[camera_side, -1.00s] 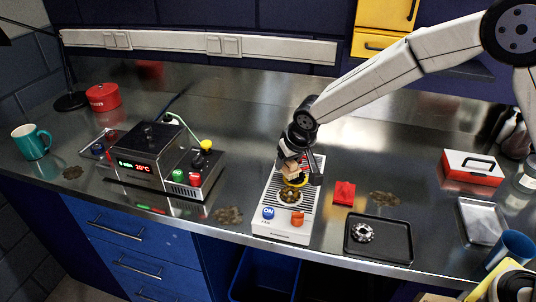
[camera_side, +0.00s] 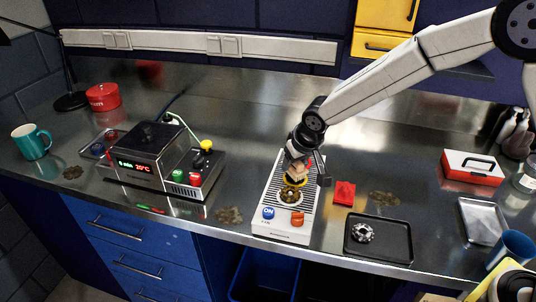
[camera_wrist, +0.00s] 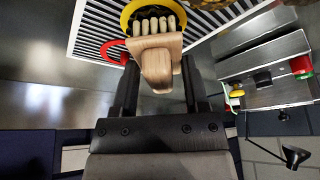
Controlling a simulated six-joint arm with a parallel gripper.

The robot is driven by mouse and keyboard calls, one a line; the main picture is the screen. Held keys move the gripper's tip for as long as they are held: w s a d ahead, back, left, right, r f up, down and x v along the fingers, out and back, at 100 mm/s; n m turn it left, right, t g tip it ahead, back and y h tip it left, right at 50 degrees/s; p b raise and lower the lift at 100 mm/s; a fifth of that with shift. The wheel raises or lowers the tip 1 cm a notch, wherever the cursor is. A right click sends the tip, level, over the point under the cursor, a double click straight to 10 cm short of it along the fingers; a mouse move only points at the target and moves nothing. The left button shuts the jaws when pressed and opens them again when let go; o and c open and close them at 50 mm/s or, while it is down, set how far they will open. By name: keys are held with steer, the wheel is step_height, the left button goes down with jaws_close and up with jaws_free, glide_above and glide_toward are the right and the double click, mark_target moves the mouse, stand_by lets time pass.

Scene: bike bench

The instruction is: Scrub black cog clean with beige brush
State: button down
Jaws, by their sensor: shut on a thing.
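My gripper (camera_side: 301,168) is shut on the beige wooden brush (camera_side: 296,174), above the white bench unit. In the wrist view the brush (camera_wrist: 156,62) sits between my two fingers, its pale bristles pointing away from me. A yellow ring (camera_wrist: 127,14) shows around the bristle end. In the wrist view the brush and ring hide most of that spot.
The white slatted unit (camera_side: 275,222) has a blue ON knob and an orange knob in front. A black tray (camera_side: 385,250) with a silver cog (camera_side: 363,233) and a red block (camera_side: 344,192) are to the right. A heater box (camera_side: 150,165) stands left. Brown smudges mark the bench.

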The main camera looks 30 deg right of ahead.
steer(key=shift+s+d, duration=0.85)
steer(key=shift+w+a, duration=0.1)
steer(key=shift+a, duration=0.05)
stand_by(0.4)
steer(key=shift+w+a+f, duration=0.1)
steer(key=shift+w+a, duration=1.15)
steer(key=shift+a, duration=0.05)
steer(key=shift+w+r, duration=0.1)
steer(key=shift+r, duration=2.5)
steer(key=shift+d, duration=0.15)
